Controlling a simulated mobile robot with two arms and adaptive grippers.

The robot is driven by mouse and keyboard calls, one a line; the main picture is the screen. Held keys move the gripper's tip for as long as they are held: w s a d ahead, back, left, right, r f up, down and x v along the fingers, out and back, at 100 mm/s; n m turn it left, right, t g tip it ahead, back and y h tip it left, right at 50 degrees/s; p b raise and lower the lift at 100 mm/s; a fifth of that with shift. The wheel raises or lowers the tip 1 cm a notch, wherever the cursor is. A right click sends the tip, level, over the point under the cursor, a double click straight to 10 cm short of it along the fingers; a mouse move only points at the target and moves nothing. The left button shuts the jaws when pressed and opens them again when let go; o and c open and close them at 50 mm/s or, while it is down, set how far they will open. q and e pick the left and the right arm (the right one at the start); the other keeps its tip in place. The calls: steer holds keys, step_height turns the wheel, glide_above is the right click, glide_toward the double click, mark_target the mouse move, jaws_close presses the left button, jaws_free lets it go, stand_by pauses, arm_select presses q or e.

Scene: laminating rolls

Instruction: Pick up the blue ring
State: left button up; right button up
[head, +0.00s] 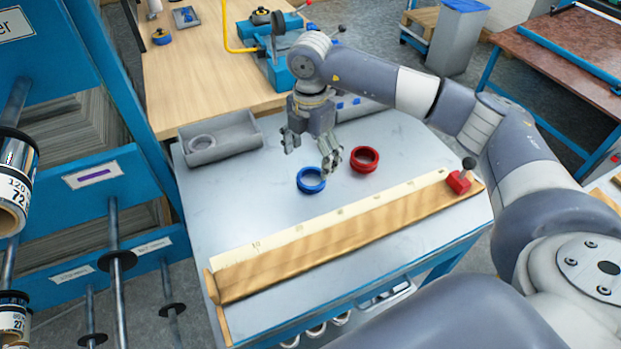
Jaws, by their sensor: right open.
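The blue ring (311,181) lies on the grey top of the small table (230,205), behind the wooden ruler board. My right gripper (309,158) is open and points down, just behind and above the blue ring. One finger is to the left of the ring, and the other is close to its right edge. I cannot tell whether that finger touches the ring. A red ring (365,159) lies just to the right of the gripper. My left gripper is not in view.
A grey tray (240,150) with a grey ring inside stands at the back left. A second grey bin (362,108) is behind my gripper. The wooden board (340,247) with a red stop (459,182) runs along the front. A blue rack (95,180) stands left.

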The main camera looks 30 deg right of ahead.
mark_target(311, 183)
steer(key=shift+w+d+f+p, duration=0.15)
steer(key=shift+f+p, duration=0.15)
steer(key=shift+f, duration=1.45)
steer(key=shift+w+d+f+p, duration=0.1)
steer(key=shift+f+p, duration=0.2)
steer(key=shift+f, duration=1.4)
steer(key=c, duration=1.2)
